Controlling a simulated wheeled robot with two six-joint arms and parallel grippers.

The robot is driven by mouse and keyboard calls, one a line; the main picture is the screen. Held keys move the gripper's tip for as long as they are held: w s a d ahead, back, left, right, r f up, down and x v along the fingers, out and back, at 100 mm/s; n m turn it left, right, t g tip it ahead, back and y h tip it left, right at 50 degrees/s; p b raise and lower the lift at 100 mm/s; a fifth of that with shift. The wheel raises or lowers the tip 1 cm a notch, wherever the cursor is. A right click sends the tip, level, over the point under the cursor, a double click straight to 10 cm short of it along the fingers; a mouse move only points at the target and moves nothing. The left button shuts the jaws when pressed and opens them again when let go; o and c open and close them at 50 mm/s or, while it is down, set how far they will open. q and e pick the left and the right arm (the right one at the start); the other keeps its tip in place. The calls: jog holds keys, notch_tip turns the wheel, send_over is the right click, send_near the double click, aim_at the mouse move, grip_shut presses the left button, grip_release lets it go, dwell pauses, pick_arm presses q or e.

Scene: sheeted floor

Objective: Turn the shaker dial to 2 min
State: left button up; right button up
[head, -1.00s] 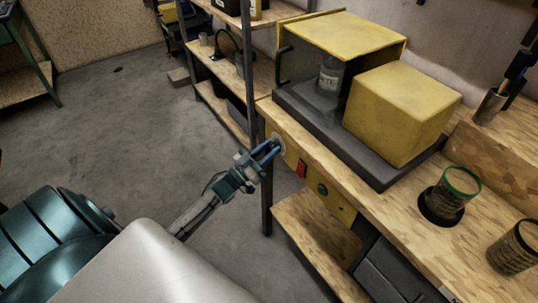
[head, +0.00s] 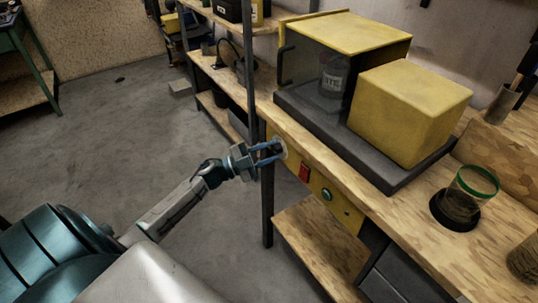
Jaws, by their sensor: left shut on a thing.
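The shaker is a yellow and dark machine on the wooden bench, with a clear-fronted chamber holding a bottle labelled partly "TE" (head: 333,82). Its yellow control panel (head: 318,183) is on the bench's front edge. The round pale dial (head: 281,148) is at the panel's left end. My left gripper (head: 272,150) is at the dial, its blue fingers shut on it and hiding part of it. The dial's markings are too small to read. My right gripper is not in view.
A red switch (head: 305,172) and a green button (head: 327,194) sit right of the dial. A green-rimmed glass jar (head: 470,190) stands in a dark round holder on the bench.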

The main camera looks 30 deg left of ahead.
pick_arm(q)
jog(key=shift+m+g, duration=0.5)
jog(key=shift+m, duration=0.9)
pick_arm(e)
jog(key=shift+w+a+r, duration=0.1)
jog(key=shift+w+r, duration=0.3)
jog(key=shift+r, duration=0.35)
pick_arm(q)
jog(key=o, duration=1)
jog(key=shift+a, duration=0.1)
jog(key=b+v, duration=0.1)
jog(key=v, duration=0.9)
jog(key=shift+s+a+b, duration=0.25)
jog(key=shift+a+b, duration=0.05)
jog(key=shift+b, duration=0.05)
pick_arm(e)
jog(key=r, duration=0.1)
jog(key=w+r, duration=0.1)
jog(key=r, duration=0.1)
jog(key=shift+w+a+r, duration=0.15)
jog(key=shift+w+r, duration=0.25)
pick_arm(q)
jog(key=shift+f, duration=0.15)
